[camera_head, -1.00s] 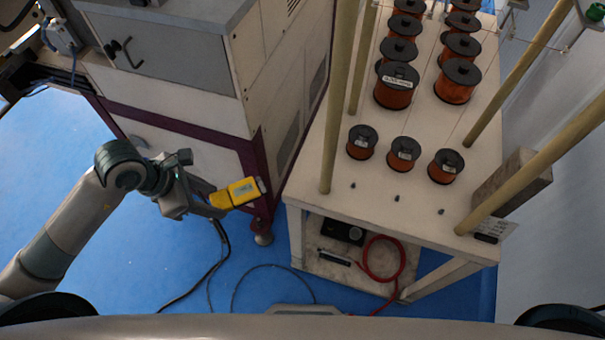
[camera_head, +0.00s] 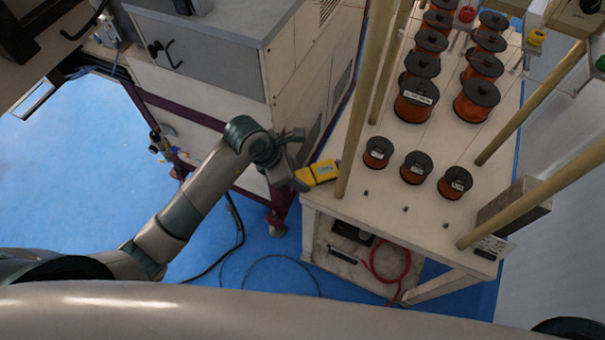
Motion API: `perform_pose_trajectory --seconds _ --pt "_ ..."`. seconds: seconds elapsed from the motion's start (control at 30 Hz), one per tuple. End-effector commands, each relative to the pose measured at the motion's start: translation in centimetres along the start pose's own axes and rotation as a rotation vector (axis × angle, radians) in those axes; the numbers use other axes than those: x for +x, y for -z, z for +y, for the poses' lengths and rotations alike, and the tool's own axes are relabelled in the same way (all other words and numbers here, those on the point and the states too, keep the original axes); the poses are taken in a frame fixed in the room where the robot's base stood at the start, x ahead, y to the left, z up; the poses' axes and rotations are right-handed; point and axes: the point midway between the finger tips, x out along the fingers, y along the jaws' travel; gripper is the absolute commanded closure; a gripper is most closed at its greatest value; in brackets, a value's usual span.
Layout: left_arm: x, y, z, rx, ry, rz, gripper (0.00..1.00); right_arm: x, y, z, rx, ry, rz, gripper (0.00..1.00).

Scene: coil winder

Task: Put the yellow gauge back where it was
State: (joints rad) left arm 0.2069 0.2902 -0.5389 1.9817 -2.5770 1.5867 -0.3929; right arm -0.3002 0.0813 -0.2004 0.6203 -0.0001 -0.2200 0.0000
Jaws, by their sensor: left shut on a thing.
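The yellow gauge (camera_head: 322,171) is held in my left gripper (camera_head: 301,179), which is shut on it. The gauge is beside the left edge of the white spool table (camera_head: 335,200), close to the front left wooden post (camera_head: 362,120). I cannot tell whether it touches the post or the table. The gripper comes in from the left, in front of the grey and white machine cabinet (camera_head: 222,90). The jaws partly hide the near end of the gauge. My right gripper is not in view.
Several copper wire spools (camera_head: 416,98) stand in rows on the table. Wooden posts rise at its edges. A red hose (camera_head: 385,268) and a black box lie on the lower shelf. Cables lie on the blue floor (camera_head: 265,255). The table's front left corner is bare.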

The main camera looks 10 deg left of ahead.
Motion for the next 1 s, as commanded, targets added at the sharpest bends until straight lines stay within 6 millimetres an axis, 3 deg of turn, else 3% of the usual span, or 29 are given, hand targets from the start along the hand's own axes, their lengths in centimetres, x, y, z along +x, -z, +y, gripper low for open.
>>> perform_pose_trajectory --seconds 0.1,0.43,0.57,0.8,1.0 --pt "0.3 -1.1 0.0 0.0 0.001 -0.001 0.84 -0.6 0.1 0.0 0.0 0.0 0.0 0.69" --pt "0.6 -1.3 0.0 0.001 -0.001 -0.001 0.84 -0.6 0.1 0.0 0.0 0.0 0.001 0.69" --pt "0.9 -1.2 0.0 -0.001 0.001 -0.001 0.84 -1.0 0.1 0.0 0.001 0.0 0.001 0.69" --pt "3.0 -0.1 -0.1 -0.003 0.002 0.0 0.84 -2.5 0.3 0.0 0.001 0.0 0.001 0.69" --pt "3.8 0.2 0.0 0.001 -0.001 -0.001 0.84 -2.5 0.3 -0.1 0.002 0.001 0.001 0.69"
